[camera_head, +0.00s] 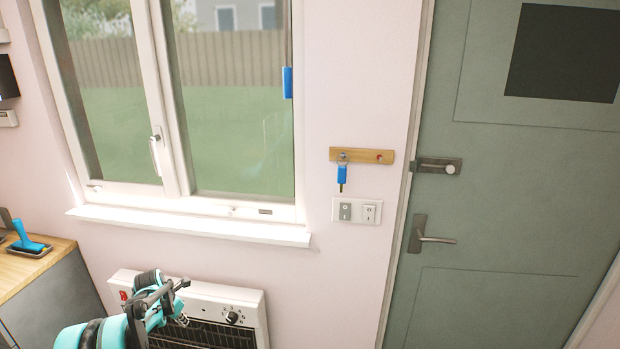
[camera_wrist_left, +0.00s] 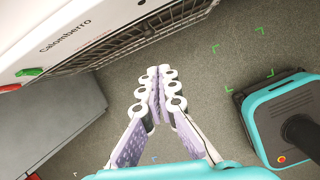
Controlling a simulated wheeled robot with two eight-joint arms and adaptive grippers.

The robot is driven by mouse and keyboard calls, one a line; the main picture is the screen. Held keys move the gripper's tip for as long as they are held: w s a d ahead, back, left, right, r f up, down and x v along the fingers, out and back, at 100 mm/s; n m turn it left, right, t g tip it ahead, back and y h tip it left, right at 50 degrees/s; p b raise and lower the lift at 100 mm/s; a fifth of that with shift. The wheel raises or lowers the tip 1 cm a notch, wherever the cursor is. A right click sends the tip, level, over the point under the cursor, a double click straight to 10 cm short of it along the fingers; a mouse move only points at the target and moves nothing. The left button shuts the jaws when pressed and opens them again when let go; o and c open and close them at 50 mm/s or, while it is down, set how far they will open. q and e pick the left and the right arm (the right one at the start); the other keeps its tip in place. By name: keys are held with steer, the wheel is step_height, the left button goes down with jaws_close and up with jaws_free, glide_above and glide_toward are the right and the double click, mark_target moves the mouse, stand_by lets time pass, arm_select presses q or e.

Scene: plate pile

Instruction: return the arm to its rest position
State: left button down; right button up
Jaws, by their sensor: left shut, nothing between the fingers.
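My left arm (camera_head: 100,330), teal and black, comes in at the bottom left of the head view, in front of the white heater. My left gripper (camera_head: 181,284) is partly hidden there by its own links. In the left wrist view the left gripper (camera_wrist_left: 160,72) has its two lilac-padded fingers together at the tips, with nothing between them. It hangs above the grey floor (camera_wrist_left: 110,95), beside the heater. My right gripper is in neither view.
The white heater (camera_head: 235,292) stands against the wall under the window (camera_head: 215,105). A wooden counter (camera_head: 40,265) with a blue-handled tool (camera_head: 25,240) is at the left. A key with a blue tag (camera_head: 342,174) hangs on a wooden rack (camera_head: 370,156). A closed green door (camera_head: 500,210) is at the right.

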arm_select(q)
steer(key=s+d+r+m+t, duration=0.1)
steer(key=s+d+r+m, duration=0.55)
steer(key=d+r, duration=0.25)
steer(key=s+d+r+m, duration=0.5)
steer(key=d+r+m, duration=0.3)
steer(key=r, duration=0.1)
steer(key=s+d+m+t, duration=0.1)
steer(key=s+d+m, duration=0.4)
steer(key=s+m, duration=0.4)
steer(key=s+d+m+t, duration=0.1)
steer(key=s+d+m, duration=0.5)
steer(key=s+m, duration=0.3)
steer(key=shift+s+d+t, duration=0.2)
steer(key=shift+s+t, duration=0.1)
steer(key=shift+s, duration=0.95)
steer(key=shift+a+f, duration=0.1)
steer(key=shift+a, duration=0.05)
